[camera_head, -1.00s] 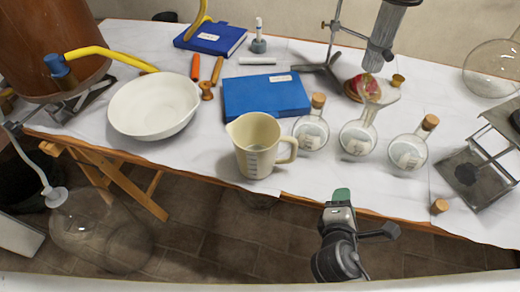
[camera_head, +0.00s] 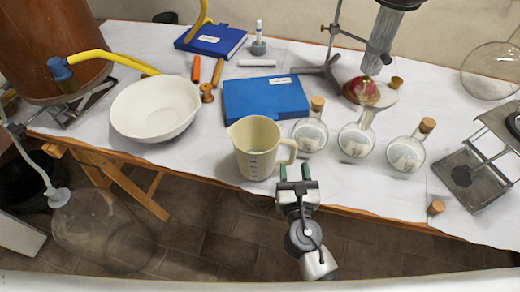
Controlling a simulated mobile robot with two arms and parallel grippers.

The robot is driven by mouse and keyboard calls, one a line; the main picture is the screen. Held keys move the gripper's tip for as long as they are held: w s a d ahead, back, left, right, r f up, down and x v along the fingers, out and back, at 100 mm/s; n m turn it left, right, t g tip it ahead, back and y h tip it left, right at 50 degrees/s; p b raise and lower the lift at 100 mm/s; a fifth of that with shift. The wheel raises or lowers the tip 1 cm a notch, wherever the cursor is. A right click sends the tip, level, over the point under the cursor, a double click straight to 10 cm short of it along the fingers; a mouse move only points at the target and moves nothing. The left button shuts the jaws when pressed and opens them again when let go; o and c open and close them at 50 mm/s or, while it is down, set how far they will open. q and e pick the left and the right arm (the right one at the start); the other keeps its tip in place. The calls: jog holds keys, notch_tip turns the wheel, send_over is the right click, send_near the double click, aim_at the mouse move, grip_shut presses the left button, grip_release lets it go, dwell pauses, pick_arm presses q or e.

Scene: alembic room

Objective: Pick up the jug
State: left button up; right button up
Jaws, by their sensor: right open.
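The jug (camera_head: 256,147) is a cream measuring jug with blue marks on its side. It stands upright near the front edge of the table (camera_head: 215,160), with its spout to the left and its handle to the right. My right gripper (camera_head: 294,172) is open, with two green fingertips pointing away from me. It is just in front of and below the jug's handle in the picture; I cannot tell whether it touches. Nothing shows between the fingers. My left gripper is not in view.
A white bowl (camera_head: 155,108) is left of the jug, and a blue book (camera_head: 265,98) lies behind it. Several glass flasks with corks, one being a round flask (camera_head: 309,134), stand close on the right. A metal stand (camera_head: 470,172) is at the far right.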

aim_at(293, 159)
jog(key=w, duration=0.4)
jog(key=shift+w+p, duration=0.25)
jog(key=shift+p, duration=0.05)
jog(key=shift+r, duration=0.1)
jog(key=shift+c, duration=0.4)
grip_shut()
